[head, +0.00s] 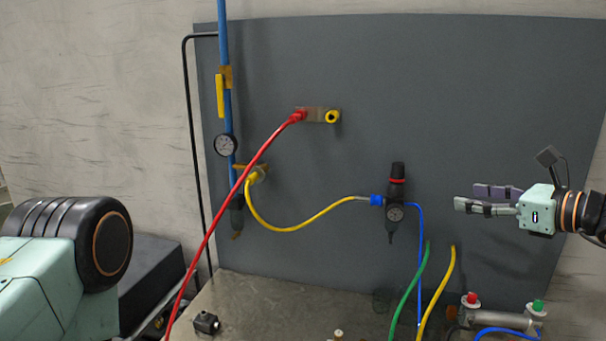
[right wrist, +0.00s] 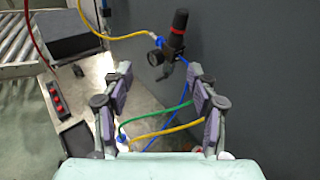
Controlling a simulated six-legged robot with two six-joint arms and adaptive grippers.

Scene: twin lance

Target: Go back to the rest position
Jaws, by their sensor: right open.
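My right gripper (head: 472,200) is open and empty in the head view, held in front of the grey panel, to the right of the black regulator with the red band (head: 397,200). It is apart from the regulator. In the right wrist view its two fingers (right wrist: 160,95) stand wide apart with nothing between their tips. The regulator (right wrist: 174,45) shows beyond them. At the left of the head view is a part of my left arm; the left gripper is not in view.
The grey panel (head: 500,90) carries a red hose (head: 245,175), a yellow hose (head: 300,227) and a gauge (head: 225,145). Green (head: 408,290) and yellow hoses rise in front of the panel. A cylinder (head: 500,317) with red and green caps lies below my right gripper. A black box (head: 150,275) stands left.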

